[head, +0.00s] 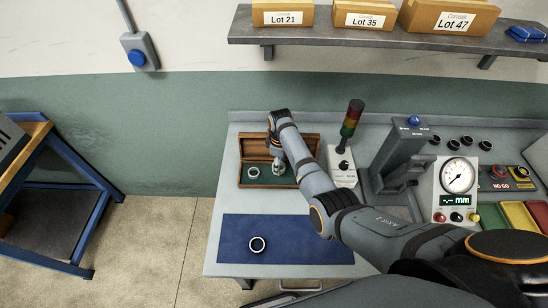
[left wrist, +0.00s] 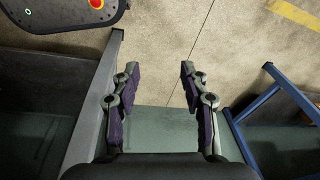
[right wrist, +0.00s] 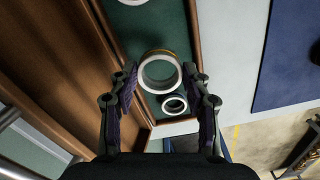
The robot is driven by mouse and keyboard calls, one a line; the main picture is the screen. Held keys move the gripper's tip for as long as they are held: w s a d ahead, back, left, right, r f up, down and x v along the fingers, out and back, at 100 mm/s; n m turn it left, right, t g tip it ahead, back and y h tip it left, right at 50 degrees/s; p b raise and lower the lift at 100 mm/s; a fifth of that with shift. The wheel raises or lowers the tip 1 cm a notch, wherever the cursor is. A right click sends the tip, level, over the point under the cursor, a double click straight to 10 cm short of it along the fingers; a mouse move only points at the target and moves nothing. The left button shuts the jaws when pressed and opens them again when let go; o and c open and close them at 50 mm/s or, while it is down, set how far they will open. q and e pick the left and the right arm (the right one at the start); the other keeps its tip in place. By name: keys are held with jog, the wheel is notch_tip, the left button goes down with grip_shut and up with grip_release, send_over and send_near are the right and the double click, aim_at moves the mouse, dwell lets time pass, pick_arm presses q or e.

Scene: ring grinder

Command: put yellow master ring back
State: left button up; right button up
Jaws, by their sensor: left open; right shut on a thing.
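The yellow master ring (right wrist: 160,70), a metal ring with a yellow-orange band, is between the fingers of my right gripper (right wrist: 160,82), which is shut on it. My right gripper (head: 279,168) is over the open wooden box (head: 296,185) in the head view, and its arm hides part of the box. The box has a green lining (right wrist: 173,32). Whether the held ring touches the lining cannot be told. A smaller ring (head: 253,171) lies in the box's left part; it also shows in the right wrist view (right wrist: 174,105). My left gripper (left wrist: 157,78) is open and empty above the floor.
Another ring (right wrist: 130,2) is cut off at the top of the right wrist view. A metal ring (head: 257,244) lies on the blue mat (head: 310,252) in front of the box. A signal-light unit (head: 343,165) and gauge station (head: 457,185) stand to the right.

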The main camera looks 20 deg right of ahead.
jog(key=shift+s, duration=0.25)
pick_arm(q)
jog(key=s+f+g+b, duration=0.1)
jog(key=s+f+b, duration=0.15)
jog(key=s, duration=0.45)
pick_arm(e)
jog(key=shift+s+f, duration=0.2)
jog(key=shift+f, duration=0.4)
jog(key=f+b, duration=0.1)
jog(key=w+f, duration=0.1)
jog(key=f, duration=0.1)
jog(key=shift+f+b, duration=0.1)
jog(key=shift+b, duration=0.3)
jog(key=shift+w, duration=0.2)
jog(key=shift+c, duration=0.7)
jog(key=shift+s+r, duration=0.2)
jog(key=shift+s, duration=0.1)
jog(key=shift+f, duration=0.15)
jog(key=o, duration=1.3)
jog(key=shift+c, duration=0.2)
jog(key=shift+o, duration=1.1)
jog(key=shift+r, duration=0.2)
pick_arm(q)
jog(key=w+f+b, duration=0.1)
jog(key=w+f, duration=0.2)
jog(key=f, duration=0.1)
jog(key=shift+w+f, duration=0.1)
jog(key=shift+w, duration=0.25)
pick_arm(e)
notch_tip(320, 180, up, 12)
